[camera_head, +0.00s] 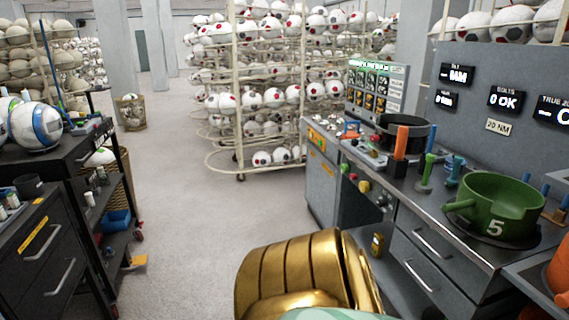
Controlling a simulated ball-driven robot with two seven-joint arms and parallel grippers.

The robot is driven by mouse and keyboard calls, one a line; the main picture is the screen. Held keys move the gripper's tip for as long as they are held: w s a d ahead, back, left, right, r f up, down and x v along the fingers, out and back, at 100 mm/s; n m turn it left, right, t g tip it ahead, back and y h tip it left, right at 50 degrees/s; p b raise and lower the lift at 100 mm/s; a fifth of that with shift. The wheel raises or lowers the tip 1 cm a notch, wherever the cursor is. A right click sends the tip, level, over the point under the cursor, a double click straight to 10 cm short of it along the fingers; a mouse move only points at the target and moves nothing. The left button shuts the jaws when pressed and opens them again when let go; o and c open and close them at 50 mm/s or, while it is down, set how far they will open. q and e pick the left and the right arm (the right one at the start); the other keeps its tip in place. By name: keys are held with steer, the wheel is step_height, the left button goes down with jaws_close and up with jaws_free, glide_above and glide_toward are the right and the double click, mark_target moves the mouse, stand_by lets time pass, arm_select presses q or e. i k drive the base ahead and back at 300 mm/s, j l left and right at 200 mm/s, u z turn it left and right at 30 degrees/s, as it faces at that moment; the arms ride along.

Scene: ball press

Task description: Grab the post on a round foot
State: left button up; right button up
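A green post on a round foot (427,171) stands upright on the grey workbench (395,183) at the right. It is between an orange upright block (401,142) on its left and a small blue piece (455,168) on its right. Neither of my grippers shows in the head view, so nothing is seen touching the post.
A green bowl marked 5 (492,222) sits on the bench right of the post, and a black round pan (412,133) is behind it. Drawers (430,250) front the bench. A black cart (45,235) stands at left. The floor (195,190) between is clear.

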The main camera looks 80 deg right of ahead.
mark_target(423, 187)
steer(key=z, duration=3.7)
